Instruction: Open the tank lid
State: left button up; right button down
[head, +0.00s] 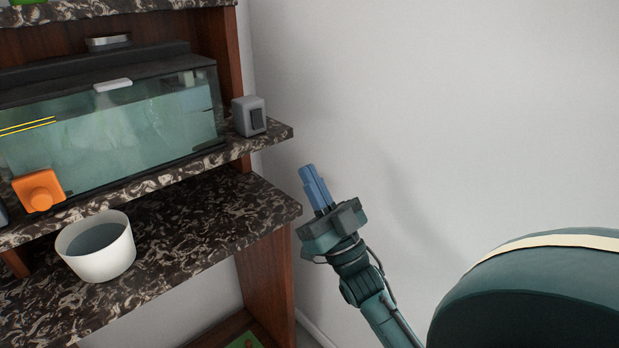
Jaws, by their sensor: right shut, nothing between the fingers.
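The glass tank (140,125) stands on the middle marble shelf at the left, with greenish water inside. Its dark lid (160,68) appears to lie flat across the top. A small white handle-like piece (113,85) sits at the lid's front edge. My right gripper (308,174) has blue fingers, shut and empty. It is in free air to the right of the shelf's end, apart from the tank and lower than its lid. My left gripper is not in view.
A grey switch box (249,116) stands right of the tank. An orange block with a knob (40,190) is at the tank's front left. A white bowl (97,247) is on the lower shelf (205,215). Space before the wall (440,110) is clear.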

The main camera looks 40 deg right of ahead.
aim_at(102, 80)
jog(key=k+l, duration=0.1)
jog(key=k, duration=0.9)
